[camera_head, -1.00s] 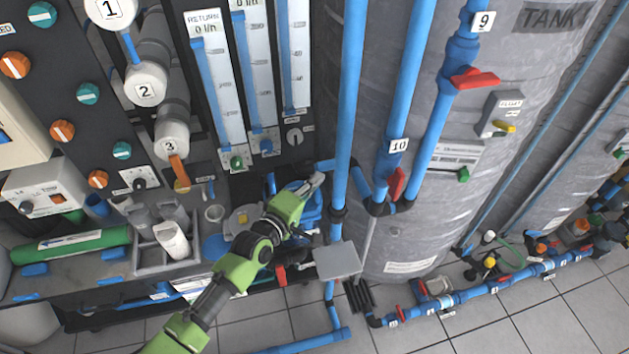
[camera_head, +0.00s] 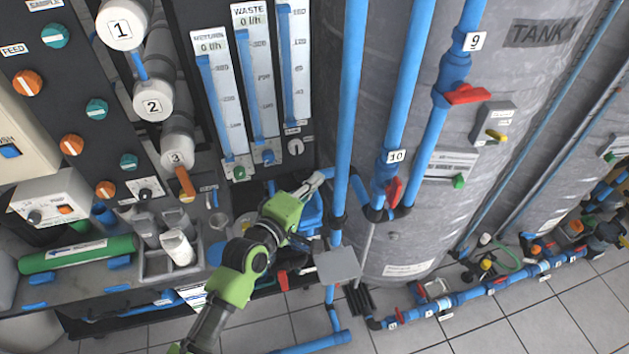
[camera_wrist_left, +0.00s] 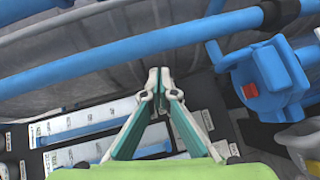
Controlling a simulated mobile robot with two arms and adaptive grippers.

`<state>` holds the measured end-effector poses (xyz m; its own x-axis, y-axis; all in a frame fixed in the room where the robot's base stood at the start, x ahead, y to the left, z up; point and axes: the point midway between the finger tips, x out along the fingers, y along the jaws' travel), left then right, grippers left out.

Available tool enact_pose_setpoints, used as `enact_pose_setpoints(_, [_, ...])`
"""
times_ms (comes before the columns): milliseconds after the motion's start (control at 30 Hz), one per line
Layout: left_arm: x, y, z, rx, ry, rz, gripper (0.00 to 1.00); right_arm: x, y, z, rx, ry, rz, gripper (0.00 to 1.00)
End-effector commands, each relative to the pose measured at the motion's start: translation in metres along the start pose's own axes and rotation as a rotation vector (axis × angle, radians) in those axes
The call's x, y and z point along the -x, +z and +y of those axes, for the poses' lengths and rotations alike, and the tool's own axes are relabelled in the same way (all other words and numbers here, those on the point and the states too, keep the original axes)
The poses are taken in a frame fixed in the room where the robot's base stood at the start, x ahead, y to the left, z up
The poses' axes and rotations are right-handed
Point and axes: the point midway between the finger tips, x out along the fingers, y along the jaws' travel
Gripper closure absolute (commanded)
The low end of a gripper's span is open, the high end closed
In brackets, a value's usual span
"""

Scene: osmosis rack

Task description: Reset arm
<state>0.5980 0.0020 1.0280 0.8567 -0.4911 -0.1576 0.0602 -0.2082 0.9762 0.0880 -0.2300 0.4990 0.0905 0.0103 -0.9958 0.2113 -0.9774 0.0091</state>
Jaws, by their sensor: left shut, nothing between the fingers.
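My left arm comes in from the bottom left of the head view, in green and grey segments. My left gripper (camera_head: 316,180) is at its far end, in front of the blue pipes and the lower edge of the flowmeter panel. In the left wrist view the two fingers of the left gripper (camera_wrist_left: 158,78) meet at their tips, shut and empty. A grey tank surface and a blue pipe (camera_wrist_left: 130,48) show beyond the tips. I cannot tell whether the fingers touch anything. My right gripper is in neither view.
Blue vertical pipes (camera_head: 349,100) and the large grey tank (camera_head: 440,200) stand right of the gripper. The flowmeter panel (camera_head: 300,150) is behind it. Tiled floor (camera_head: 455,330) is open at the front.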

Motion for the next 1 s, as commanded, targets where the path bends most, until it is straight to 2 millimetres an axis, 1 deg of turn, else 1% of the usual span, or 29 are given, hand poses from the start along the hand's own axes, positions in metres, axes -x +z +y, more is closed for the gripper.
enact_pose_setpoints(100, [0.013,0.005,0.012,0.002,0.001,0.002,1.0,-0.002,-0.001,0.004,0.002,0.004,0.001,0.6])
enact_pose_setpoints(300, [0.025,0.01,0.024,0.0,0.001,0.002,1.0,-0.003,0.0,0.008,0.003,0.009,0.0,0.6])
enact_pose_setpoints(467, [0.028,0.011,0.026,-0.001,-0.001,0.001,1.0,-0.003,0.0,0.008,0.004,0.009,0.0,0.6])
enact_pose_setpoints(567, [0.029,0.012,0.024,-0.011,-0.009,0.0,1.0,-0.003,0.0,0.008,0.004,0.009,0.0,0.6])
enact_pose_setpoints(667, [0.041,0.014,0.008,-0.082,-0.069,-0.015,1.0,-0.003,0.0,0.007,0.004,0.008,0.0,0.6])
enact_pose_setpoints(767, [0.071,0.018,-0.026,-0.242,-0.202,-0.056,1.0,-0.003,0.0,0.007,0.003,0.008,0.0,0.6])
enact_pose_setpoints(800, [0.089,0.019,-0.043,-0.327,-0.272,-0.083,1.0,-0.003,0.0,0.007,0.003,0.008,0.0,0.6])
enact_pose_setpoints(867, [0.121,0.019,-0.07,-0.461,-0.387,-0.136,1.0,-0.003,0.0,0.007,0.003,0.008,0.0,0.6])
enact_pose_setpoints(900, [0.142,0.019,-0.086,-0.542,-0.46,-0.176,1.0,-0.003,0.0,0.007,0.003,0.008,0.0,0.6])
enact_pose_setpoints(967, [0.173,0.018,-0.105,-0.646,-0.555,-0.235,1.0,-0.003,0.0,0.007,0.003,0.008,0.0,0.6])
enact_pose_setpoints(1000, [0.192,0.017,-0.116,-0.702,-0.609,-0.274,1.0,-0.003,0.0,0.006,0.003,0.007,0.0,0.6])
